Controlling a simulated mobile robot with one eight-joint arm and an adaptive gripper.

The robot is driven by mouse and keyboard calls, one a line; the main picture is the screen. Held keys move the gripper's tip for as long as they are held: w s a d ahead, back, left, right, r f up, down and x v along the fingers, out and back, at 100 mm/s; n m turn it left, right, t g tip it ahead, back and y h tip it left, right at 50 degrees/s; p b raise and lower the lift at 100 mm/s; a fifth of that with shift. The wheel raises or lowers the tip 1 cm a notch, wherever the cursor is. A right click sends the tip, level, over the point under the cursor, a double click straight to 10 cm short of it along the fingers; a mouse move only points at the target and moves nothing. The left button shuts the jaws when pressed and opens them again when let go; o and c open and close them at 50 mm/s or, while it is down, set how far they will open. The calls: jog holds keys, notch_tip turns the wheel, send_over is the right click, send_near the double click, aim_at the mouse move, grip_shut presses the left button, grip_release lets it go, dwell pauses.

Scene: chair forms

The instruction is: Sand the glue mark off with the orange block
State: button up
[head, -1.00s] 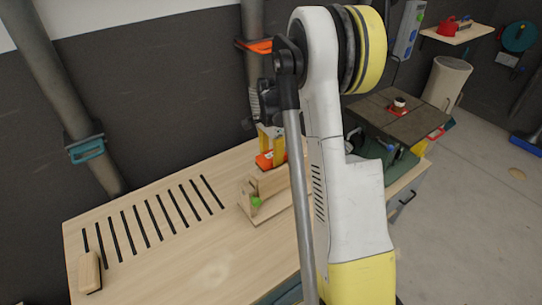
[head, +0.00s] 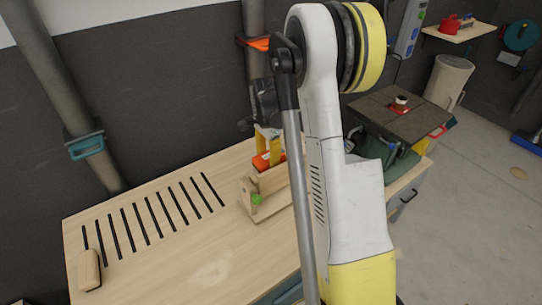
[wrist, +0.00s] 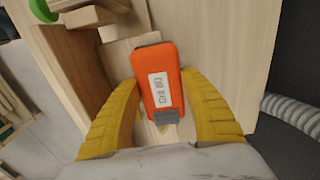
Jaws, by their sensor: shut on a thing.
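The orange block (wrist: 162,72), with a white label and a grey end, lies between the yellow fingers of my gripper (wrist: 158,84) in the wrist view. My gripper is shut on it. In the head view the orange block (head: 261,161) shows just behind the wooden form (head: 268,193), with a yellow finger of my gripper (head: 268,148) over it. Whether the block touches the wood beneath is unclear. A pale smudged patch (head: 211,273) on the bench top looks like the glue mark. It lies in front of the form, apart from my gripper.
The wooden bench (head: 160,255) has several dark slots at the back left. A rounded wooden block (head: 88,270) lies at its left end. The form carries a green knob (head: 257,199). A machine table (head: 400,115) stands to the right. The bench front is clear.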

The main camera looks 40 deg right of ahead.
jog(key=shift+a, duration=0.6)
jog(key=shift+s+d+f, duration=0.1)
jog(key=shift+d+f, duration=0.05)
jog(key=shift+d, duration=1.25)
jog(key=shift+a+b, duration=0.35)
jog(key=shift+a, duration=1.05)
jog(key=shift+d+r, duration=0.2)
jog(key=shift+d, duration=1.2)
jog(key=shift+a+f+b, duration=0.15)
jog(key=shift+a+b, duration=0.15)
jog(key=shift+a, duration=1.1)
jog(key=shift+r+p, duration=2.7)
jog(key=shift+r, duration=1.9)
jog(key=shift+f, duration=0.1)
